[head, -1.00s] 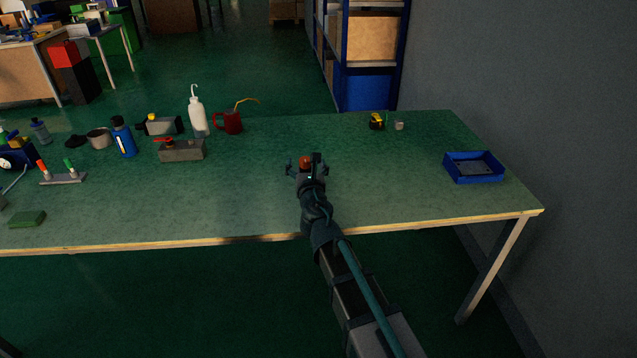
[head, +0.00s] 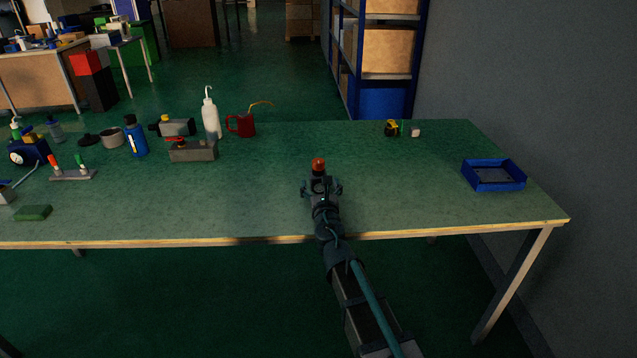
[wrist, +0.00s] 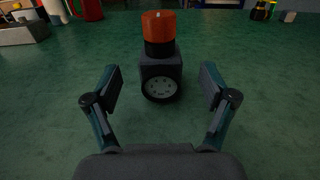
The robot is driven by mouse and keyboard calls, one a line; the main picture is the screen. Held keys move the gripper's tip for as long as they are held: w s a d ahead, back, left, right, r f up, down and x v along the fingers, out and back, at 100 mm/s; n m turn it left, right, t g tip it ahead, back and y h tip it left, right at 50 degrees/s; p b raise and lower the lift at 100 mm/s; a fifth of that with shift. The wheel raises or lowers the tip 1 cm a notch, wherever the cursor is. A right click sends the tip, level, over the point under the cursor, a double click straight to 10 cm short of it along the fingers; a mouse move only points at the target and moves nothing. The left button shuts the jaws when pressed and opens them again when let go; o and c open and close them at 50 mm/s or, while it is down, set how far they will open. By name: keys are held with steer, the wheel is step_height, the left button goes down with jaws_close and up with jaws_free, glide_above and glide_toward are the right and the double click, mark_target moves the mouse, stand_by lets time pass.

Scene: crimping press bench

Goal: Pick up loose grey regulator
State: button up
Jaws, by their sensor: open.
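The loose grey regulator stands upright on the green bench top. In the wrist view the dark grey regulator (wrist: 161,67) has an orange-red knob on top and a round port face toward me. In the head view mainly its orange knob (head: 318,164) shows, with the body largely hidden behind my gripper (head: 321,188). In the wrist view my gripper (wrist: 161,88) is open and empty. Its two fingers are spread left and right, nearer the camera than the regulator, with clear gaps on both sides.
A grey block with a red lever (head: 192,150), a white bottle (head: 211,120) and a red can (head: 241,125) stand to the left. A yellow tape measure (head: 391,128) lies at the back right. A blue tray (head: 494,176) sits at the right. Bench around the regulator is clear.

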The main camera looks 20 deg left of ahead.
mark_target(319, 177)
steer(key=x, duration=0.6)
steer(key=c, duration=1.5)
steer(key=shift+c, duration=0.3)
steer(key=shift+r, duration=0.1)
